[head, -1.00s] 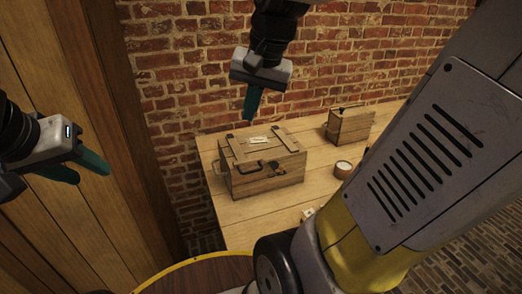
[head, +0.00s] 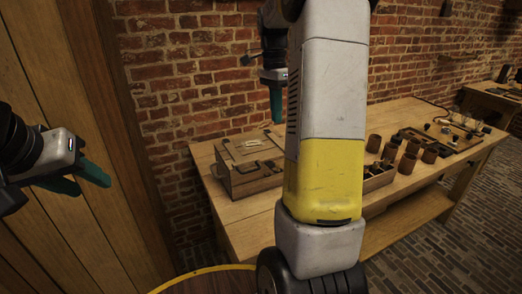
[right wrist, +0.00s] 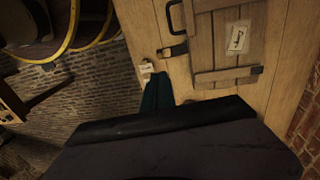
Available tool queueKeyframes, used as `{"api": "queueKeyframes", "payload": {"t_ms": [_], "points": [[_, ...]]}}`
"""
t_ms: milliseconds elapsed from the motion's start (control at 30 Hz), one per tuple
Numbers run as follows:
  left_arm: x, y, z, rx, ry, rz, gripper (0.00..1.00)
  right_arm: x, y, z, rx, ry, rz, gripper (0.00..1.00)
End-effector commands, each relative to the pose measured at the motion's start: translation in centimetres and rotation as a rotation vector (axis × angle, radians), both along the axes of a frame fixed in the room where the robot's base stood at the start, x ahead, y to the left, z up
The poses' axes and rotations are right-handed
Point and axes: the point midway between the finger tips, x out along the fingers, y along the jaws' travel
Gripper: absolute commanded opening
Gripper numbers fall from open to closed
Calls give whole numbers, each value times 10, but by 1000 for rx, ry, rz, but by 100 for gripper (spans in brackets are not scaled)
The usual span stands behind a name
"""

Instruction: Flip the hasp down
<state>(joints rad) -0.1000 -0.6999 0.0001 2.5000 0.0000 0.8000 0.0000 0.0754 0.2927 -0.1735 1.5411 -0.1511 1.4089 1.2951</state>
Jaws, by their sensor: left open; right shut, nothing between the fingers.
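A wooden crate (head: 252,184) with a slatted lid and a paper label stands on the table, left of my right arm. Its lid looks shut. In the right wrist view, a dark strap-like fitting, seemingly the hasp (right wrist: 174,50), sits at the lid's front edge, beside a black handle (right wrist: 175,18). I cannot tell how far it is turned down. My left gripper (head: 92,178) is open and empty at far left.
My right arm hides the table's middle. A brick wall (head: 190,85) stands behind the table (head: 228,206). Another table (head: 490,92) is at far right.

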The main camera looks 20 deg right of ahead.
Motion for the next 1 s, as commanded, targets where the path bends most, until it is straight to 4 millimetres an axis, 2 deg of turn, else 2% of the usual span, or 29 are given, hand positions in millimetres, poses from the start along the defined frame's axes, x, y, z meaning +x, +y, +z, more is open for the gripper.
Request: {"api": "queueKeyframes", "payload": {"t_ms": [233, 367, 800, 1000], "points": [[0, 0, 0, 0, 0, 0, 41, -1, 0, -3, 1, 0, 3, 0], [0, 0, 0, 0, 0, 0, 41, -3, 0, -16, 1, 2, 3, 0], [0, 0, 0, 0, 0, 0, 41, -16, -1, -105, 2, 3, 3, 0], [0, 0, 0, 0, 0, 0, 41, -19, -1, -130, 3, 0, 4, 0]]}}
